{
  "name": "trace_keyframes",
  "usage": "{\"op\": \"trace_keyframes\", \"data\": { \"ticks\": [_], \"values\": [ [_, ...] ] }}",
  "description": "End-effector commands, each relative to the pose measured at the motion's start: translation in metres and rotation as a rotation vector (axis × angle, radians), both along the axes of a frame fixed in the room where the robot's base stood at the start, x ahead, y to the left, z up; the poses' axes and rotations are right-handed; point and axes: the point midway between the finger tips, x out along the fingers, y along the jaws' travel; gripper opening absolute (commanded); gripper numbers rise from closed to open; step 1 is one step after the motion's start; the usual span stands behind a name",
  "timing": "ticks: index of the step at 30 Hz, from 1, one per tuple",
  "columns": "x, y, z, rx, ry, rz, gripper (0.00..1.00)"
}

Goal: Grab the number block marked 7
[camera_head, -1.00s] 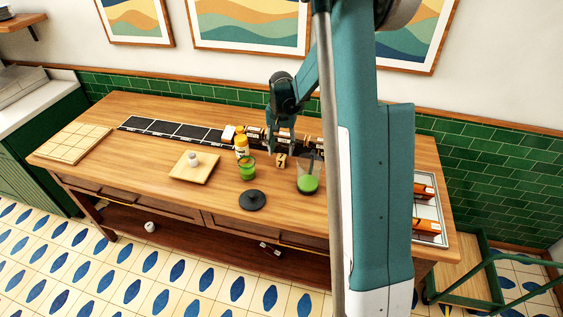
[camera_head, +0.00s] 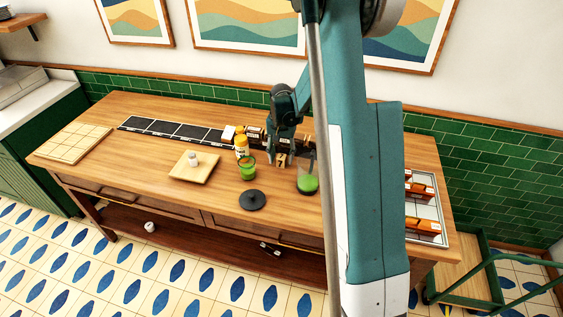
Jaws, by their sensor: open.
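The number block marked 7 (camera_head: 281,162) is a small tan cube with a dark 7 on its front. It stands on the wooden table (camera_head: 225,215), right of the yellow-capped bottle. My gripper (camera_head: 281,154) points down at the block, with its fingers open and close about its top. The fingers partly cover the block, and I cannot tell whether they touch it.
A yellow bottle (camera_head: 241,147) and a green cup (camera_head: 248,168) stand left of the block. A clear jug with green contents (camera_head: 308,183) stands close on the right. A black disc (camera_head: 252,200) lies in front. Behind is a row of small blocks (camera_head: 255,133).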

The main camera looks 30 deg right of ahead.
Motion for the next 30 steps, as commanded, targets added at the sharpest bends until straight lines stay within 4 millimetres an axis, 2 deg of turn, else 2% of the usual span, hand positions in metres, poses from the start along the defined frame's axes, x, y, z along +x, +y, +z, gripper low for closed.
{"op": "trace_keyframes", "data": {
  "ticks": [3,9,26,30],
  "values": [
    [0.001,0.0,-0.012,0.0,0.0,0.0,0.41],
    [0.0,0.0,-0.022,0.0,0.0,0.0,0.41],
    [0.0,0.0,-0.023,0.0,0.0,0.0,0.41],
    [0.0,0.0,-0.023,0.0,0.0,0.0,0.23]
  ]
}}
